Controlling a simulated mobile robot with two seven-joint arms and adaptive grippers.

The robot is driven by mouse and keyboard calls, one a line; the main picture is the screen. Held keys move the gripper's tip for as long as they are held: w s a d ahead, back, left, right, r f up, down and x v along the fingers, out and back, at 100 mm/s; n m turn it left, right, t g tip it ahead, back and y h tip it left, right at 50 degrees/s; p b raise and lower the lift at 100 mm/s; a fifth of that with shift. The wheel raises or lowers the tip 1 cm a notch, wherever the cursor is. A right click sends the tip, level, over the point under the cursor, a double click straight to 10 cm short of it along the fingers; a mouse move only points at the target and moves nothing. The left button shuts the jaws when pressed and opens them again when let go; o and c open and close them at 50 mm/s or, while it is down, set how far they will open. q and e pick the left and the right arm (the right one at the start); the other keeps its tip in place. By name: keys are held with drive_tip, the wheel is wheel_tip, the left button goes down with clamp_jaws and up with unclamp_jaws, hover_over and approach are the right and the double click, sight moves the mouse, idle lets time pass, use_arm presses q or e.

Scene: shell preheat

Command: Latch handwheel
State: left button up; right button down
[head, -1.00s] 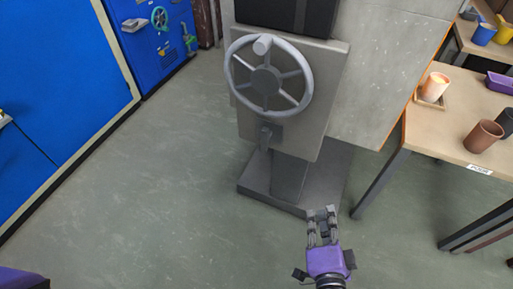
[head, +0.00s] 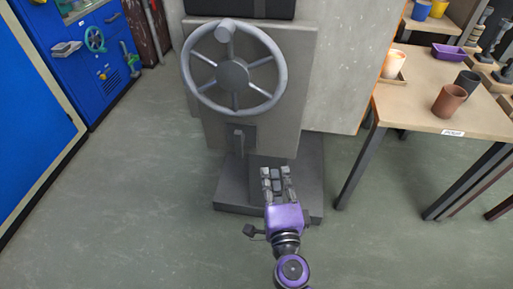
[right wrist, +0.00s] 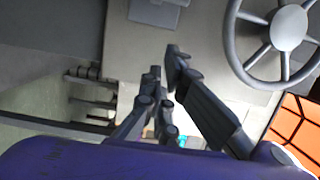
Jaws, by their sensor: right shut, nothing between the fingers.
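The grey handwheel (head: 232,75) has several spokes and a round knob (head: 225,31) at the top of its rim. It is mounted on a grey panel (head: 296,60) of a pedestal. A small grey latch block (head: 238,140) sits on the panel below the wheel. My right gripper (head: 275,174), purple with grey fingers, is shut and empty, low in front of the pedestal, below and right of the wheel and apart from it in the head view. In the right wrist view, the fingers (right wrist: 163,63) point toward the panel, with the handwheel (right wrist: 288,28) at upper right. My left gripper is out of view.
A wooden table (head: 425,95) at the right holds a brown cup (head: 449,101), a candle-like cup (head: 393,64) and a purple tray (head: 449,53). A blue cabinet (head: 95,60) stands at the left. The pedestal base (head: 232,193) juts out at floor level. The grey floor (head: 130,200) at left is clear.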

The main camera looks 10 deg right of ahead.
sight(240, 141)
drive_tip(key=w+a, duration=0.3)
drive_tip(key=w, duration=0.8)
drive_tip(key=shift+b, duration=0.4)
drive_tip(key=shift+w+a, duration=0.1)
